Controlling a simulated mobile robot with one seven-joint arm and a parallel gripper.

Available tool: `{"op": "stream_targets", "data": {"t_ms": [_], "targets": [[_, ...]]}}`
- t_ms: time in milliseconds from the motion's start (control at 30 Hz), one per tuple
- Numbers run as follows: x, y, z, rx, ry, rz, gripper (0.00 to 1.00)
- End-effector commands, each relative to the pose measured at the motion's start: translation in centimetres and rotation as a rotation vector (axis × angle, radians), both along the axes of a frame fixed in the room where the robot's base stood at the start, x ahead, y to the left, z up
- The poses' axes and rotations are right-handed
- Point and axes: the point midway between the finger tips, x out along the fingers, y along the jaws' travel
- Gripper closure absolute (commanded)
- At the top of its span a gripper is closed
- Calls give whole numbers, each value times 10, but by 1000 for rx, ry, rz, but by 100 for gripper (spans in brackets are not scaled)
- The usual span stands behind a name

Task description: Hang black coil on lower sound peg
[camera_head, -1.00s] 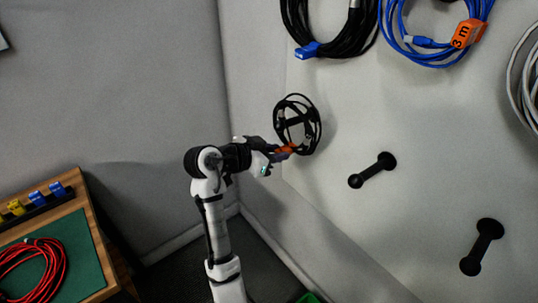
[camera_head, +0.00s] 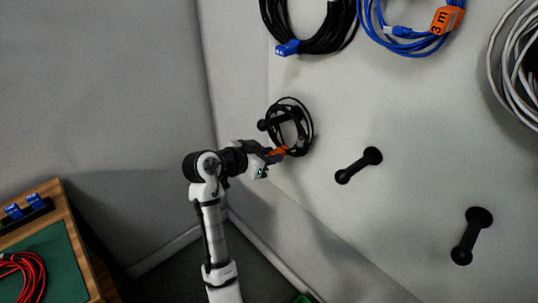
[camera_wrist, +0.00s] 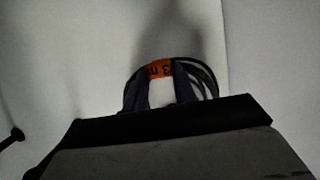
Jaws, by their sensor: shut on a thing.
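The black coil (camera_head: 310,130) is at the wall in the head view, with an orange tag (camera_head: 276,154) at its lower edge. My gripper (camera_head: 271,157) is shut on the coil at this tag. A black peg (camera_head: 264,125) shows through the loop, its round tip at the coil's left edge, so the coil appears to be around it. In the wrist view, the coil's strands (camera_wrist: 209,80) and the orange "3 m" tag (camera_wrist: 159,70) show between my gripper's dark fingers (camera_wrist: 158,92). I cannot tell whether the coil's weight rests on the peg.
Two bare black pegs (camera_head: 358,165) and (camera_head: 471,235) stick out lower right. Above hang a black cable with a blue plug (camera_head: 310,45), a blue cable with an orange tag (camera_head: 405,45) and a grey cable (camera_head: 500,75). A wooden table (camera_head: 75,225) with red cable stands left.

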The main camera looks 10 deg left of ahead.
Motion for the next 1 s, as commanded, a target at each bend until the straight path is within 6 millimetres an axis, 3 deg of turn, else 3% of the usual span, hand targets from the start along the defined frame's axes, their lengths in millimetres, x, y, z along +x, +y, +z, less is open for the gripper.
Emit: {"op": "stream_targets", "data": {"t_ms": [367, 400, 600, 1000], "targets": [[-1, 0, -4, 1, 10, -2, 100], [-1, 0, -5, 1, 10, -2, 71], [-1, 0, -3, 1, 8, -2, 48], [-9, 7, 2, 1, 4, 1, 48]]}}
